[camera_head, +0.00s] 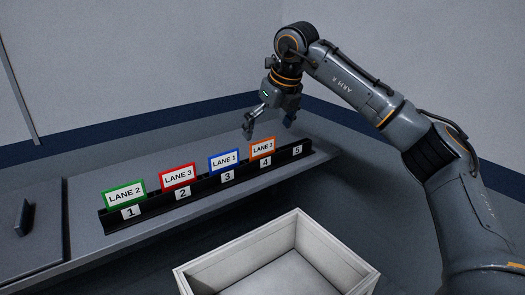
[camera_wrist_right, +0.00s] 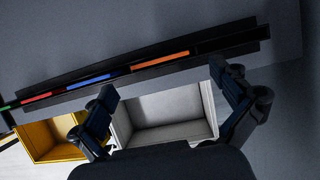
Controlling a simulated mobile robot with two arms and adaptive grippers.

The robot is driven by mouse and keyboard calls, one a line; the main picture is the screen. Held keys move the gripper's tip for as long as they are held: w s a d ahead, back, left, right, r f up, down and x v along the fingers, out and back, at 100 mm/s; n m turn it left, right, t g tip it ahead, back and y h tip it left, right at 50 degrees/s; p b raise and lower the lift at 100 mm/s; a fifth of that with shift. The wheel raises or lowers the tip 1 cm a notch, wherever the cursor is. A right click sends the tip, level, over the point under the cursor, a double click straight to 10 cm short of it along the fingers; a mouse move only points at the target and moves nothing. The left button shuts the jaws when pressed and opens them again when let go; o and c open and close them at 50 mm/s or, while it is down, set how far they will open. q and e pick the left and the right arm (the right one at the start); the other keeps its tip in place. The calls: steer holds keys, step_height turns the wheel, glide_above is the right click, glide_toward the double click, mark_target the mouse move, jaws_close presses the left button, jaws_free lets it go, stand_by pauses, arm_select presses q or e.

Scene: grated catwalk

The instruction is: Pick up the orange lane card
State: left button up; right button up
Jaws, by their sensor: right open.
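The orange lane card (camera_head: 262,148) stands upright in slot 4 of a black rack (camera_head: 220,184) on the grey shelf. In the right wrist view, the orange card (camera_wrist_right: 160,61) shows edge-on as a thin strip in the rack. My right gripper (camera_head: 269,128) is open and empty, above and slightly behind the orange card, apart from it. In the right wrist view, the fingers of my right gripper (camera_wrist_right: 163,78) are spread, with the orange card just beyond the tips. My left gripper is not in view.
Green (camera_head: 124,194), red (camera_head: 178,176) and blue (camera_head: 224,160) cards stand in slots 1 to 3. Slot 5 (camera_head: 297,150) is empty. A white open box (camera_head: 345,262) stands below the shelf front. A yellow box (camera_wrist_right: 28,134) shows in the wrist view. A wall rises behind.

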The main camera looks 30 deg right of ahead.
mark_target(263, 140)
steer(key=shift+w+f+p, duration=0.15)
steer(key=shift+f+p, duration=0.15)
steer(key=shift+p, duration=0.1)
steer(key=p+x, duration=0.1)
steer(key=x, duration=0.2)
steer(key=shift+w+f+p, duration=0.2)
steer(key=shift+w+p, duration=0.1)
steer(key=shift+p, duration=0.1)
steer(key=shift+w+f, duration=0.15)
steer(key=shift+f, duration=0.25)
steer(key=shift+c, duration=0.4)
steer(key=c, duration=1)
